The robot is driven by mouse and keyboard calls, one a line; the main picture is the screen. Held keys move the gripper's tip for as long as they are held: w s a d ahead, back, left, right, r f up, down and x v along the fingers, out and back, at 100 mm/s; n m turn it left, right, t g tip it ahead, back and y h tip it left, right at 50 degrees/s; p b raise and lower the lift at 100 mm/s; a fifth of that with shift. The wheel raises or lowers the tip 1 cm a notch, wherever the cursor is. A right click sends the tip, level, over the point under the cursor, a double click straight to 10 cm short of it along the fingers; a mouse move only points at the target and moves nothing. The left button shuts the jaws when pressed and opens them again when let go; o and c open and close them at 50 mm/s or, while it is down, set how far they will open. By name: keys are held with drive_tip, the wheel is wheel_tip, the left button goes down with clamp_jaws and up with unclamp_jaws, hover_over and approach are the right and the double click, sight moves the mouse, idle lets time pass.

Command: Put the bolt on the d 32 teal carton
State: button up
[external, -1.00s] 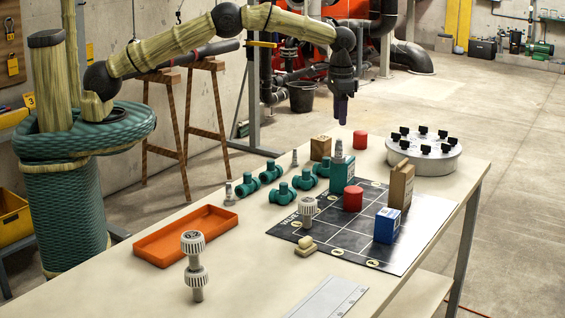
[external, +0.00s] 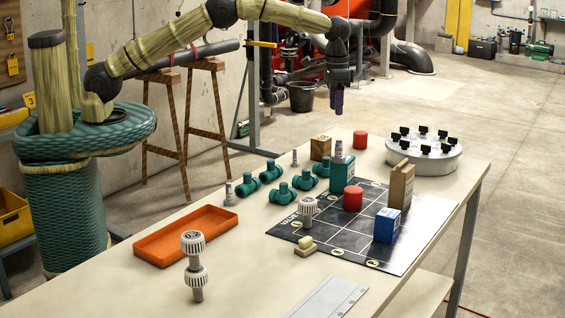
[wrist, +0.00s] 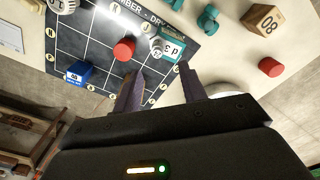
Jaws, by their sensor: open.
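The teal carton (external: 342,177) stands upright at the back edge of the black grid mat. Its "d 32" label shows in the wrist view (wrist: 173,47). A grey bolt (external: 339,149) stands upright on top of the carton, and its head shows beside the label in the wrist view (wrist: 157,44). My gripper (external: 337,112) is above the far part of the table, higher than the bolt and apart from it. In the wrist view its fingers (wrist: 158,85) are spread with nothing between them.
The black mat (external: 335,239) also bears a red cylinder (external: 353,199), a blue box (external: 387,225) and a tan box (external: 401,186). Teal pipe fittings (external: 282,193) lie left of it. A round grey stand (external: 424,156) is at right. An orange tray (external: 185,237) lies at left.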

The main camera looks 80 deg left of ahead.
drive_tip(key=s+a+r+t, duration=0.1)
drive_tip(key=s+a+r, duration=0.15)
drive_tip(key=s, duration=0.45)
drive_tip(key=s+a+r, duration=0.2)
drive_tip(key=s+a, duration=0.1)
drive_tip(key=s, duration=0.4)
drive_tip(key=s+a+f+t, duration=0.1)
drive_tip(key=s+a, duration=0.1)
drive_tip(key=s, duration=2)
drive_tip(key=shift+s+f, duration=0.25)
drive_tip(key=shift+f, duration=0.1)
drive_tip(key=shift+o, duration=0.4)
drive_tip(key=shift+a, duration=0.1)
drive_tip(key=w+d+t, duration=0.1)
drive_tip(key=w+d, duration=0.3)
drive_tip(key=w, duration=1.1)
drive_tip(key=w+d+t, duration=0.1)
drive_tip(key=w+d, duration=0.3)
drive_tip(key=w, duration=1.2)
drive_tip(key=shift+w+d, duration=0.2)
